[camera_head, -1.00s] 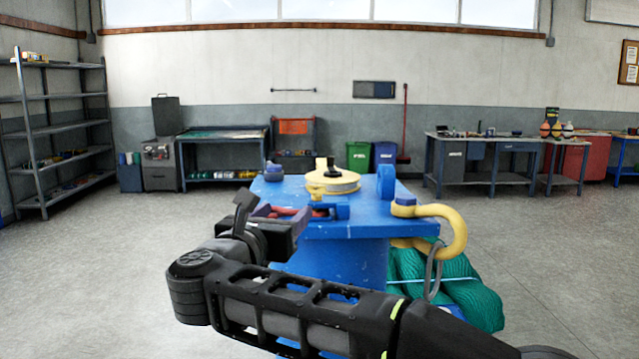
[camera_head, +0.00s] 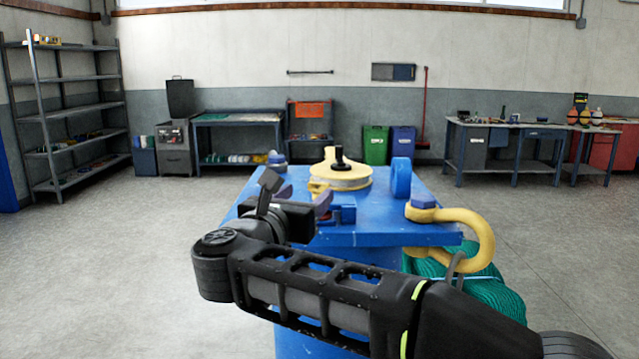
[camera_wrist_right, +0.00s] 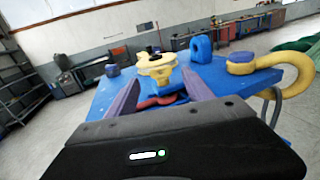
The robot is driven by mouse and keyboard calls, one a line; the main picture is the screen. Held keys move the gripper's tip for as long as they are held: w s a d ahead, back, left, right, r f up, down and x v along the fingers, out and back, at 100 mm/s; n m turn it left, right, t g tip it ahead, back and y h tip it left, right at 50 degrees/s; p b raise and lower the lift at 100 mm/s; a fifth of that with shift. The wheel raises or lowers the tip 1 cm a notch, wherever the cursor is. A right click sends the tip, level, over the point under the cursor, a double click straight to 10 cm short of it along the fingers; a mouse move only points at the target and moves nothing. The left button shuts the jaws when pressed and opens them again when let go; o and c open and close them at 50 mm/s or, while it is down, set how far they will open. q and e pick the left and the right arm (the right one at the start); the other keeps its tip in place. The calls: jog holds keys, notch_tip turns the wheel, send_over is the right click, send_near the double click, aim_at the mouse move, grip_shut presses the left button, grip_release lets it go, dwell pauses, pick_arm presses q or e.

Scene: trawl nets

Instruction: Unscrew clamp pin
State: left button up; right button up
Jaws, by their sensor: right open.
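My right gripper (camera_head: 304,197) is open, its two purple fingers reaching over the near left part of the blue table (camera_head: 385,235). In the wrist view the gripper (camera_wrist_right: 160,78) has a red curved part (camera_wrist_right: 158,101) between and below its fingers; I see no contact. A small blue clamp-like block (camera_head: 343,214) lies just right of the fingers in the head view, partly hidden. Behind it stands a yellow round fitting (camera_head: 325,170) with an upright black knob (camera_head: 339,158). I cannot tell which part is the clamp pin. My left gripper is not in view.
A yellow shackle (camera_head: 478,228) with a blue end hangs at the table's right edge, above green netting (camera_head: 490,297). A blue upright ring (camera_head: 401,178) and a blue knob (camera_head: 277,160) stand on the table. The floor on both sides is clear.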

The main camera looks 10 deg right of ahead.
aim_at(318, 185)
jog(key=p+x, duration=0.2)
jog(key=x, duration=0.4)
jog(key=shift+w+d, duration=0.15)
jog(key=shift+w, duration=0.15)
jog(key=shift+w+d, duration=0.25)
jog(key=shift+w, duration=0.15)
jog(key=shift+c, duration=0.2)
grip_shut()
